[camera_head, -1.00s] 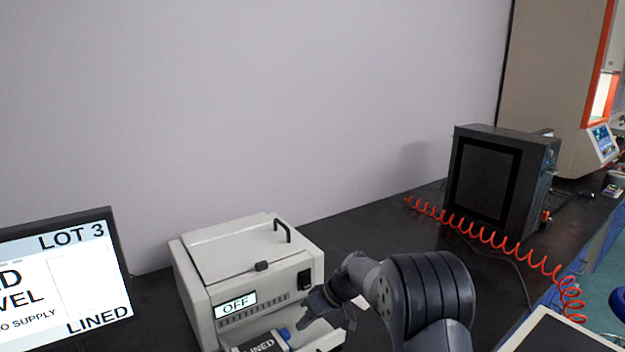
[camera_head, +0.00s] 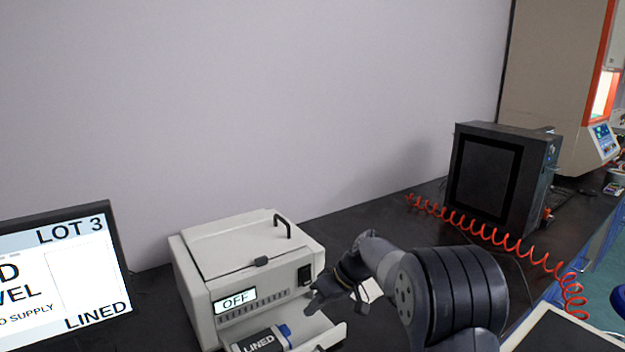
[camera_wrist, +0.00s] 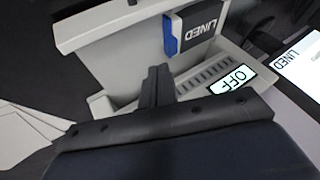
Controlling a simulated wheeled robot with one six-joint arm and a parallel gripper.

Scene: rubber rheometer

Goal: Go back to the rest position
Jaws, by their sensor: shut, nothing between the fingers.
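My gripper (camera_head: 312,308) is at the front right of a white bench machine, in front of its panel and above its open front tray. In the wrist view the two fingers (camera_wrist: 157,88) are shut together with nothing between them. The machine (camera_head: 245,262) has a closed lid with a black handle, a small display (camera_head: 235,302) reading OFF and a dark switch (camera_head: 305,276). A dark item labelled LINED with a blue end (camera_head: 262,341) lies on the tray, apart from my fingers. The same item (camera_wrist: 200,28) shows in the wrist view.
A monitor (camera_head: 62,262) reading LOT 3 and LINED stands at the left. A dark box unit (camera_head: 490,180) stands at the back right, with a red coiled cord (camera_head: 500,240) before it. White sheets (camera_wrist: 28,135) lie near the machine. The black bench (camera_head: 375,222) between them is largely clear.

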